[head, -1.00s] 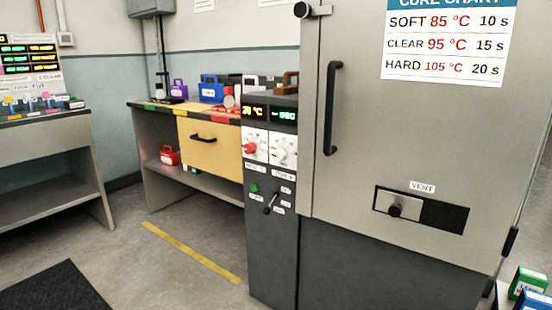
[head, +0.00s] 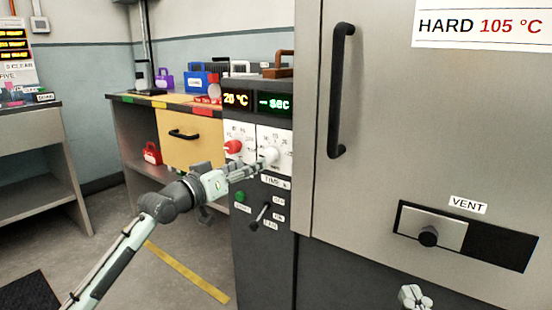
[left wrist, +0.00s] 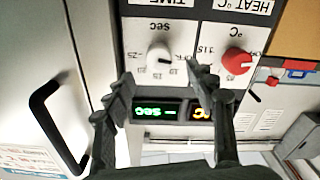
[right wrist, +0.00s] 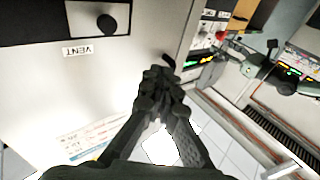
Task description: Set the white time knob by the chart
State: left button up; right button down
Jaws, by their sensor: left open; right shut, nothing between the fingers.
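The white time knob (head: 270,155) sits on a white dial plate on the dark control column. It also shows in the left wrist view (left wrist: 158,57), where the picture is upside down. My left gripper (head: 252,168) is open at the dial; its fingertips (left wrist: 160,80) stand to either side of the knob, and I cannot tell whether they touch it. The green time display (head: 274,103) reads dashes and "sec". The chart (head: 482,27) is cut off at the top; only "HARD 105 °C" shows. My right gripper (right wrist: 160,85) is shut and empty, in front of the oven door.
The red heat knob (head: 233,146) is just left of the time knob, beneath an orange display (head: 236,98) reading 20 °C. A black lever (head: 260,215) and a green button (head: 240,196) are below. The oven door handle (head: 341,90) and vent slider (head: 432,228) are to the right.

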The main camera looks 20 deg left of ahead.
aim_at(269, 156)
pick_arm(q)
jog(key=x, duration=0.7)
pick_arm(e)
jog(key=shift+s+a+r+t+y, duration=0.2)
jog(key=shift+s+r+t, duration=0.1)
jog(key=shift+r, duration=0.35)
jog(key=shift+s+a+r+t+y, duration=0.1)
jog(key=shift+s+r+t+y, duration=0.15)
jog(key=shift+r, duration=0.35)
pick_arm(q)
jog(key=shift+s+d, duration=0.1)
jog(key=shift+c, duration=0.2)
jog(key=shift+f, duration=0.1)
jog(key=c, duration=1.1)
